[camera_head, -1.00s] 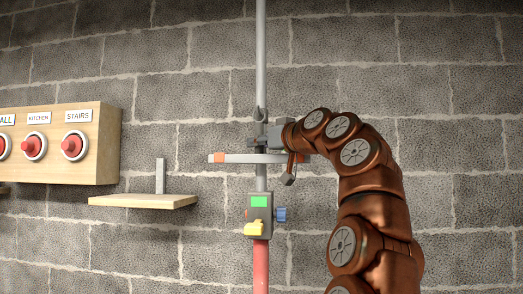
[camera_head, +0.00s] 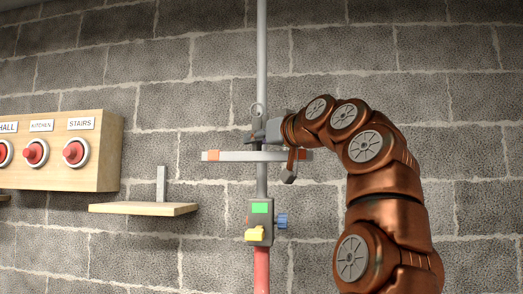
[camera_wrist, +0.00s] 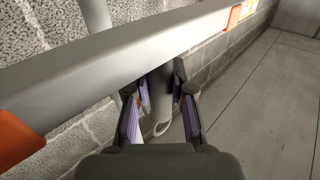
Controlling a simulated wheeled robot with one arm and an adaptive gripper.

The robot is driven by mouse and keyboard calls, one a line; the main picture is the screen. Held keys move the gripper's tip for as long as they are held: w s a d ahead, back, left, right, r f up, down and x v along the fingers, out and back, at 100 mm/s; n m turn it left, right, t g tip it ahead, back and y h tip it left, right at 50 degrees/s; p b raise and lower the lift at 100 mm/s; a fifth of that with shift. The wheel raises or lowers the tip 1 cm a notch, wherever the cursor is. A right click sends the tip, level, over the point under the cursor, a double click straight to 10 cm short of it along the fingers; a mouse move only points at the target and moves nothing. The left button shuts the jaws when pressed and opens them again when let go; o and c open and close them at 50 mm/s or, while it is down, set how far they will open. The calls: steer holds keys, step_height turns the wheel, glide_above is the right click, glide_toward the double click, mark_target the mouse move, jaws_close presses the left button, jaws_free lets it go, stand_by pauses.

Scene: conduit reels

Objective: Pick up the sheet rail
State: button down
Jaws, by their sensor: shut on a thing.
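The sheet rail (camera_head: 230,156) is a grey horizontal bar with orange bands near its ends. It is held in front of the grey vertical pipe (camera_head: 262,60). My gripper (camera_head: 260,132) is above the bar, shut on a grey upright piece of the rail that has a ring at its top. In the wrist view the rail (camera_wrist: 130,55) crosses the upper part of the picture. There my gripper's purple-padded fingers (camera_wrist: 158,95) stand on both sides of the ringed piece (camera_wrist: 161,125). The exact contact is partly hidden.
Below the rail, a grey box (camera_head: 261,225) with a green display, yellow part and blue knob is on the pipe, with a red pipe (camera_head: 261,268) under it. A small wooden shelf (camera_head: 140,209) and a wooden panel (camera_head: 72,165) with red buttons are at the left.

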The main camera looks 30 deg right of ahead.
steer(key=s+a+b, duration=0.3)
steer(key=s+a, duration=0.5)
steer(key=s, duration=0.1)
steer(key=shift+b, duration=0.35)
